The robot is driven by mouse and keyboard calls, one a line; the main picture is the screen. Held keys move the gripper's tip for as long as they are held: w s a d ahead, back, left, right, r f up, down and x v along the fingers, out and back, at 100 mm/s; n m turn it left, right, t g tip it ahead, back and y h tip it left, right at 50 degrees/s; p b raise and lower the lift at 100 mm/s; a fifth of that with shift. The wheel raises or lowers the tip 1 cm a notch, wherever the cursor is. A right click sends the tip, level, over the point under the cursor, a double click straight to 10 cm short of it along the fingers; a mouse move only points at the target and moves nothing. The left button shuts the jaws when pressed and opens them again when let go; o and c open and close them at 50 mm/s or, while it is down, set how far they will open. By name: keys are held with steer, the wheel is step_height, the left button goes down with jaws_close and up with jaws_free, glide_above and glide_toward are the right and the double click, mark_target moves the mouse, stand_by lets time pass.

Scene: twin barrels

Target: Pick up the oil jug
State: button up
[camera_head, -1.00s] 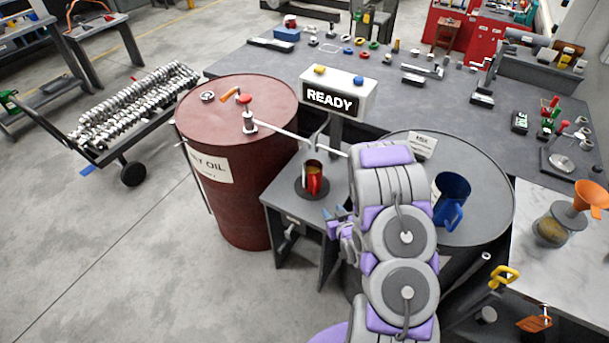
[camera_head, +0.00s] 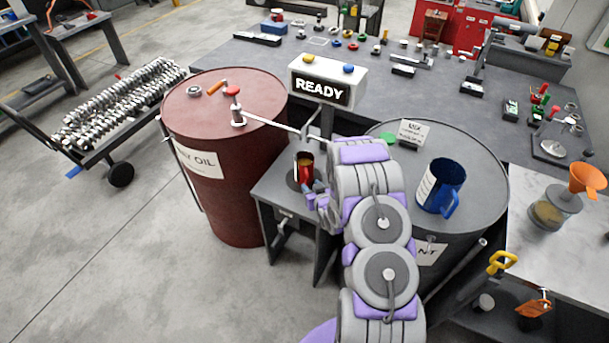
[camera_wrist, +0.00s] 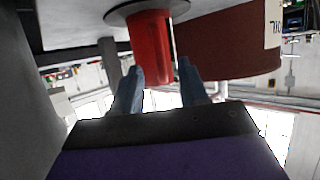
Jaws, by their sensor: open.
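The red oil jug (camera_head: 306,163), with amber liquid at its open top, stands upright on a round dark pad on the small grey stand (camera_head: 266,191) between the two barrels. My gripper (camera_head: 316,189) is low at the jug's near right side, partly hidden by my arm. In the wrist view the picture is flipped, and the red jug (camera_wrist: 151,45) hangs from the top edge. My gripper (camera_wrist: 160,80) is open there, with its two blue-grey fingertips on either side of the jug's lower end in the picture. I cannot tell whether they touch it.
A red oil barrel (camera_head: 225,205) with a tap arm reaching over the stand is left. A dark barrel (camera_head: 485,185) carrying a blue jug (camera_head: 440,188) is right. A READY sign (camera_head: 327,82) stands behind. Open floor lies front left.

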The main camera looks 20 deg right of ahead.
mark_target(307, 180)
steer(key=shift+b+x, duration=0.9)
steer(key=shift+x, duration=1.8)
steer(key=shift+r, duration=0.15)
steer(key=shift+c, duration=0.3)
jaws_close()
